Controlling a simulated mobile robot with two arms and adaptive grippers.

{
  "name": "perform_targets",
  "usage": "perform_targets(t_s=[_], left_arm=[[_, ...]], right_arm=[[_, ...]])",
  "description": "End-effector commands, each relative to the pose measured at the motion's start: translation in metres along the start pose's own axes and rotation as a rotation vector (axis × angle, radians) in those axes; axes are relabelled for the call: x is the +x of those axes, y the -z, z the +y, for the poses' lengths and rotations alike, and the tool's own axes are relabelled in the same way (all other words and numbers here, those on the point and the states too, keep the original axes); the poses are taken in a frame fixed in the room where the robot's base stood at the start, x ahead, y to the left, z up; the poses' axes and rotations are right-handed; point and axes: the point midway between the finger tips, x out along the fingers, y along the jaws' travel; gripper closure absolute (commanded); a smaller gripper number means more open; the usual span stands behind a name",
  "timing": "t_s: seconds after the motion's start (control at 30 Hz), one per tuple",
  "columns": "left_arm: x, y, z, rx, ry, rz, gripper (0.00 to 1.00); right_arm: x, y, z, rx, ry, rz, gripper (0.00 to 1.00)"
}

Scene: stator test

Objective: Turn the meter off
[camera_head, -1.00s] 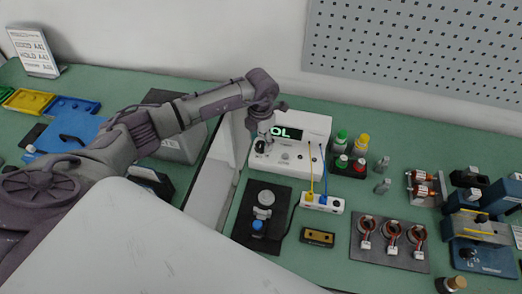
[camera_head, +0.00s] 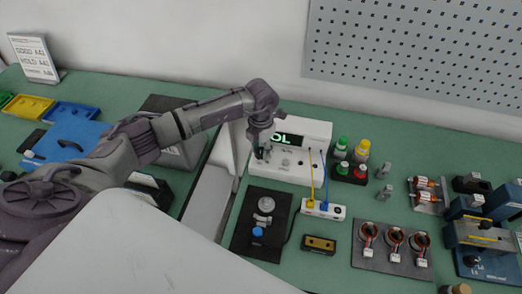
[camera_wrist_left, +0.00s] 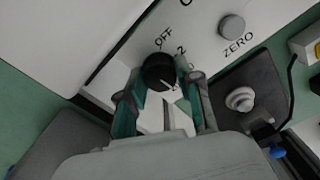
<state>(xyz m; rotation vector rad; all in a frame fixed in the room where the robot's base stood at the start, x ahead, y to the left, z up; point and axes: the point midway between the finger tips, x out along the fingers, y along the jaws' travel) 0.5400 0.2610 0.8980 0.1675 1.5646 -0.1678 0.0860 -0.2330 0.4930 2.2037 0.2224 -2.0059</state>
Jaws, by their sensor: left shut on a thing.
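The white meter (camera_head: 306,126) stands on the bench, its dark display lit with green letters that read "OL". Its black round knob (camera_wrist_left: 159,72) shows in the left wrist view, with the label OFF above it and a white mark pointing to the lower right, away from OFF. My left gripper (camera_head: 262,155) is at the front left of the meter and mostly hides the knob in the head view. In the left wrist view its fingers (camera_wrist_left: 160,95) sit on both sides of the knob, shut on it. My right gripper is not in view.
A ZERO button (camera_wrist_left: 232,27) is beside the knob. Yellow and blue leads run from the meter to a white terminal block (camera_head: 323,209). A black fixture plate (camera_head: 245,225) lies in front.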

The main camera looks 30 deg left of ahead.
Motion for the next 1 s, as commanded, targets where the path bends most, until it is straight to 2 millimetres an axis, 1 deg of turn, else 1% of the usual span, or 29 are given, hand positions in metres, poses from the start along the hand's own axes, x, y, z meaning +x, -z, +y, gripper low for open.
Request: perform_targets(t_s=[0.03, 0.4, 0.5, 0.63, 0.83, 0.87, 0.9, 0.97, 1.0], left_arm=[[-0.003, 0.000, 0.000, -0.083, 0.000, 0.000, 0.88], [-0.004, 0.000, 0.000, -0.802, 0.001, 0.001, 0.88], [-0.003, 0.000, 0.000, -0.958, 0.000, 0.001, 0.88], [-0.001, 0.000, 0.000, -1.057, 0.000, 0.000, 0.88], [0.000, 0.000, 0.000, -1.064, 0.000, -0.001, 0.88], [0.000, 0.000, 0.000, -1.064, 0.000, -0.001, 0.60], [0.000, 0.000, 0.000, -1.063, 0.000, -0.001, 0.54], [0.000, 0.000, 0.000, -1.063, 0.000, -0.001, 0.44], [0.000, 0.000, 0.000, -1.062, 0.000, -0.001, 0.44]], right_arm=[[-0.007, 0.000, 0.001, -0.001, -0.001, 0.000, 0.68], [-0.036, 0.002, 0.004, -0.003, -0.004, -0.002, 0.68], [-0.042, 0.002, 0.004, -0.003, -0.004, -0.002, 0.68], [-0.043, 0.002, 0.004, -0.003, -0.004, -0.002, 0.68], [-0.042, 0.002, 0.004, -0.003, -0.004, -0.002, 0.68], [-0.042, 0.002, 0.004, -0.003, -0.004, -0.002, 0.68], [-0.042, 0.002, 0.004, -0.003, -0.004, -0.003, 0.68], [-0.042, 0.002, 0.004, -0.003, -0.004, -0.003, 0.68], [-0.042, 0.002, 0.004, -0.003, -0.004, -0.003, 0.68]])
